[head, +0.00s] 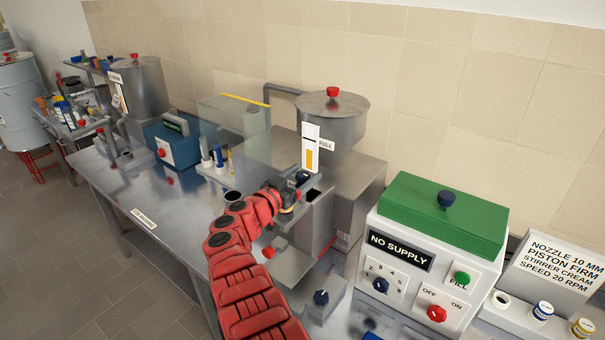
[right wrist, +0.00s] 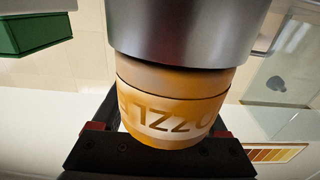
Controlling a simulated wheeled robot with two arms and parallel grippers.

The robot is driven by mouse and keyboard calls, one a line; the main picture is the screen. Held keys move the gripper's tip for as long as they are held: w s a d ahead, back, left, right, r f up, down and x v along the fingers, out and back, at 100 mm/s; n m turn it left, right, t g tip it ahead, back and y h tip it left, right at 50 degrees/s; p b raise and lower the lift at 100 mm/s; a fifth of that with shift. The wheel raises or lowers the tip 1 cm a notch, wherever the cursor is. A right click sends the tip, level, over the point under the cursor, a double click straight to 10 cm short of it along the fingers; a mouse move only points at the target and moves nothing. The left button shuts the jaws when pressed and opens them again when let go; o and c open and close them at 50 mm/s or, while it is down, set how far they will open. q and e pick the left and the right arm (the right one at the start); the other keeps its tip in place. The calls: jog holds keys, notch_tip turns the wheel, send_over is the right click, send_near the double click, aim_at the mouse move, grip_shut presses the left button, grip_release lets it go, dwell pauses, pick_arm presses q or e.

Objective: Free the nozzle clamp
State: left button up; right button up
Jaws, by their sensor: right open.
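The nozzle clamp is an orange-brown ring (right wrist: 175,108) with raised letters, of which "ZZL" can be read in the right wrist view. It sits directly under a grey metal cylinder (right wrist: 190,30). My right gripper (right wrist: 160,148) is open, with its dark fingers on either side of the ring. I cannot tell whether they touch it. In the head view my right gripper (head: 288,198) is at the front of the steel filling machine (head: 345,130) and hides most of the clamp. My left gripper is not in view.
A white control box (head: 435,250) with a green top and a "NO SUPPLY" display stands right of the machine. A blue device (head: 172,145) and a small bottle rack (head: 212,170) stand left on the steel bench. The bench's front left (head: 165,200) is mostly clear.

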grip_shut()
dwell(0.4)
jog(key=shift+r, duration=0.1)
